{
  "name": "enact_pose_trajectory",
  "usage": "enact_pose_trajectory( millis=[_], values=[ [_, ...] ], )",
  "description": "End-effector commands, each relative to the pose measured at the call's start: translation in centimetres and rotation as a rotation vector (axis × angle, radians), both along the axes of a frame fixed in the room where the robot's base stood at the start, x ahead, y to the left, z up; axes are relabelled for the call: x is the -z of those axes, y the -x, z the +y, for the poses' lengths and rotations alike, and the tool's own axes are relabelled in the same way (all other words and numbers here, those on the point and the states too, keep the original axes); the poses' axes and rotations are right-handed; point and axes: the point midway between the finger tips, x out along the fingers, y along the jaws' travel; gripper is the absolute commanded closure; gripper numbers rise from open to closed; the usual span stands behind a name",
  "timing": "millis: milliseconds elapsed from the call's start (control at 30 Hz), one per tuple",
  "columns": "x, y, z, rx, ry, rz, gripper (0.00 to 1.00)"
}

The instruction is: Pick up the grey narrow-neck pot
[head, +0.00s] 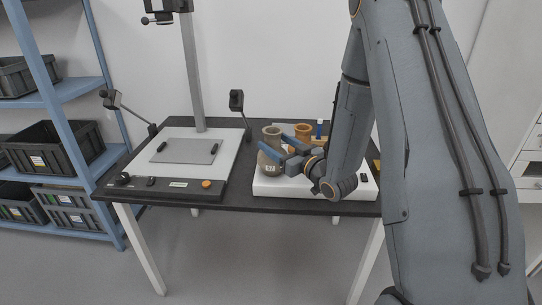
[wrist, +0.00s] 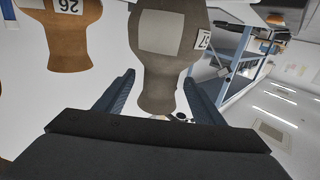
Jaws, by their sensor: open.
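The grey narrow-neck pot (head: 271,165) stands upright on a white board at the right of the table in the head view. In the wrist view the pot (wrist: 160,65) appears upside down, with a pale square patch and a white number label on its body. My gripper (head: 282,148) is open at the pot's upper part. In the wrist view the fingers of my gripper (wrist: 159,77) lie on either side of the pot's neck, with gaps visible on both sides. Whether the neck is fully between the fingertips in depth is hard to tell.
An orange-brown pot (head: 303,131) stands close behind to the right; in the wrist view the brown pot (wrist: 62,40) carries a label. The white board (head: 262,188) lies under the pots. A copy stand (head: 210,180) with a grey plate fills the table's left side.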

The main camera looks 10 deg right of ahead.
Motion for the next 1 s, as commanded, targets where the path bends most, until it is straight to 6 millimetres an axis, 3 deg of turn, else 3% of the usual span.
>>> enact_pose_trajectory(
  millis=[433,767,1000],
  values=[
    [-0.1,-4.8,2.3,0.003,0.001,0.002,0.37],
    [0.0,-5.4,2.7,0.001,0.0,0.002,0.37],
    [0.0,-5.4,2.7,0.002,0.0,0.002,0.78]
  ],
)
